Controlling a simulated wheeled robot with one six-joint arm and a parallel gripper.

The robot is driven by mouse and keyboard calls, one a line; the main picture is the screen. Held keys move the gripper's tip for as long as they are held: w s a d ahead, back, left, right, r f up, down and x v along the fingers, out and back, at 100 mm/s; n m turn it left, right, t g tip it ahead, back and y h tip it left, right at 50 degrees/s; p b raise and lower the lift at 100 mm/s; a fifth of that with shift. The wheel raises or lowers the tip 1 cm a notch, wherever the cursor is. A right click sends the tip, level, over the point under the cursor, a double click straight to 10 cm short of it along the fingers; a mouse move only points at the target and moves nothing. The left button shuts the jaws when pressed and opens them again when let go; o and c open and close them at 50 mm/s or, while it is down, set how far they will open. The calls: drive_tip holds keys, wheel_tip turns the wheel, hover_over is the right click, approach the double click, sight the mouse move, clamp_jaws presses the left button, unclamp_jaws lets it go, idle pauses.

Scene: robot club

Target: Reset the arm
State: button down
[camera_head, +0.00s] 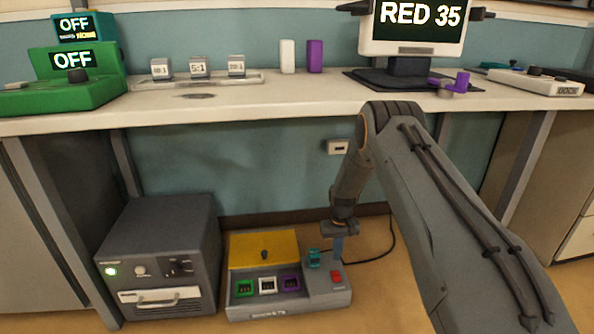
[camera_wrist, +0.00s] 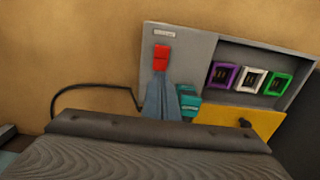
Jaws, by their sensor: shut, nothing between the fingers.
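My arm (camera_head: 440,210) reaches down over the front of the bench, with its forearm pointing at the floor. My gripper (camera_head: 338,256) is shut and empty. It points down over the right part of a grey floor box (camera_head: 262,312), near its red switch (camera_head: 336,276) and a teal block (camera_head: 313,259). In the wrist view the closed fingers (camera_wrist: 160,90) show just below the red switch (camera_wrist: 161,58), beside the teal block (camera_wrist: 188,100). I cannot tell whether the fingertips touch the box.
The grey box has a yellow lid (camera_head: 262,247) and green, white and purple sockets. A dark grey machine (camera_head: 160,240) stands left of it. Above, the bench top (camera_head: 290,96) holds a monitor (camera_head: 412,28) reading RED 35, small displays and a green device (camera_head: 75,85). A cable lies behind.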

drive_tip(key=s+r+t, duration=0.1)
drive_tip(key=s+r, duration=0.4)
drive_tip(key=r, duration=0.6)
drive_tip(key=s+r, duration=0.4)
drive_tip(key=r, duration=0.6)
drive_tip(key=s+r+t, duration=0.1)
drive_tip(key=s+r, duration=0.3)
drive_tip(key=s, duration=0.4)
drive_tip(key=s+a+r, duration=0.1)
drive_tip(key=s+r, duration=0.3)
drive_tip(key=s, duration=0.3)
drive_tip(key=s+r+t, duration=0.1)
drive_tip(key=s+r, duration=0.3)
drive_tip(key=s, duration=0.4)
drive_tip(key=s+a+r+n+g+y, duration=0.1)
drive_tip(key=s+a+r+n+g, duration=0.2)
drive_tip(key=s+a, duration=0.65)
drive_tip(key=s+a+r+n+y, duration=0.15)
drive_tip(key=s+a+r, duration=0.4)
drive_tip(key=a, duration=0.65)
drive_tip(key=d+r+m+h+p, duration=0.1)
drive_tip(key=d+r+m+p, duration=0.1)
drive_tip(key=d+r+p, duration=0.8)
drive_tip(key=d+r+m+h+p, duration=0.1)
drive_tip(key=d+r+m+p, duration=0.2)
drive_tip(key=d+r+p, duration=0.8)
wheel_tip(320, 180, up, 4)
drive_tip(key=p, duration=1.3)
drive_tip(key=shift+s, duration=0.35)
